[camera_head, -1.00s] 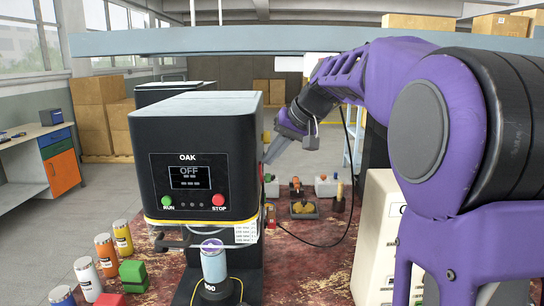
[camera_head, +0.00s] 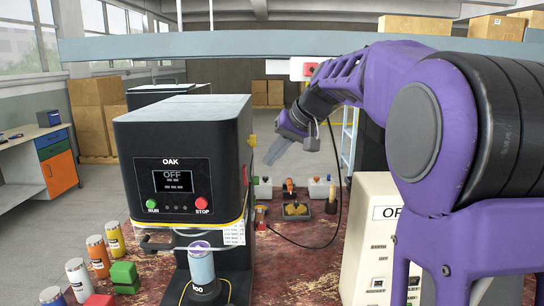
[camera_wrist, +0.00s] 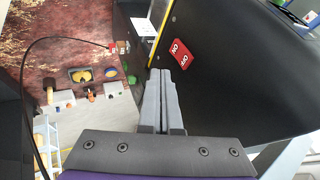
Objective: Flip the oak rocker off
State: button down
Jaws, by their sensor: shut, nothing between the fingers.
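The black machine labelled OAK (camera_head: 185,130) stands on the red worn table, and its screen (camera_head: 173,181) reads OFF. Its red rocker (camera_wrist: 181,54) shows on the machine's dark side panel in the wrist view, with white ON and OFF markings. I cannot tell which half is pressed in. My gripper (camera_head: 272,158) is to the right of the machine in the head view, pointing down and left. In the wrist view its fingers (camera_wrist: 161,76) are together and empty, with their tips just below and left of the rocker, apparently apart from it.
A can (camera_head: 201,265) stands under the machine's front. Several cans (camera_head: 98,256) and a green block (camera_head: 124,274) are at left. A pale cabinet (camera_head: 372,235) stands at right. A black cable (camera_head: 338,165) and small boxes (camera_head: 263,188) lie behind.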

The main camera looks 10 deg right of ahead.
jog(key=a+r+v, duration=0.1)
jog(key=a+v, duration=0.1)
jog(key=v, duration=0.7)
jog(key=shift+d+r, duration=0.2)
jog(key=shift+r, duration=0.15)
